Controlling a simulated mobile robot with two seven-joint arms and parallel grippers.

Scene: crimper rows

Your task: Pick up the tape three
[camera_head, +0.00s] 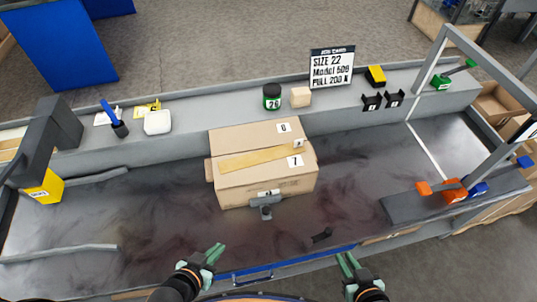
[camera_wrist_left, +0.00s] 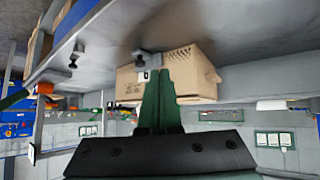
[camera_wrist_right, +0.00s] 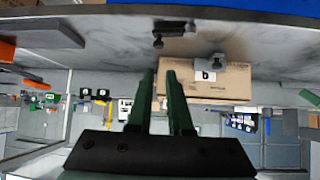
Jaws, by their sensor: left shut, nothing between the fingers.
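I cannot pick out a tape marked three in any view. A cardboard box (camera_head: 266,180) stands mid-table, with a tan strip (camera_head: 250,159) and white number labels on top. A grey fixture (camera_head: 267,205) is at its front. My left gripper (camera_head: 215,253) is shut and empty at the near table edge, left of the box. My right gripper (camera_head: 345,262) is slightly open and empty, at the near edge on the right. Neither touches the box.
The back ledge holds a green jar (camera_head: 272,97), a wooden block (camera_head: 300,97), a white container (camera_head: 157,122), a yellow block (camera_head: 376,76) and a sign (camera_head: 331,67). Orange pieces (camera_head: 454,194) sit by a grey frame on the right. The table left of the box is mostly clear.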

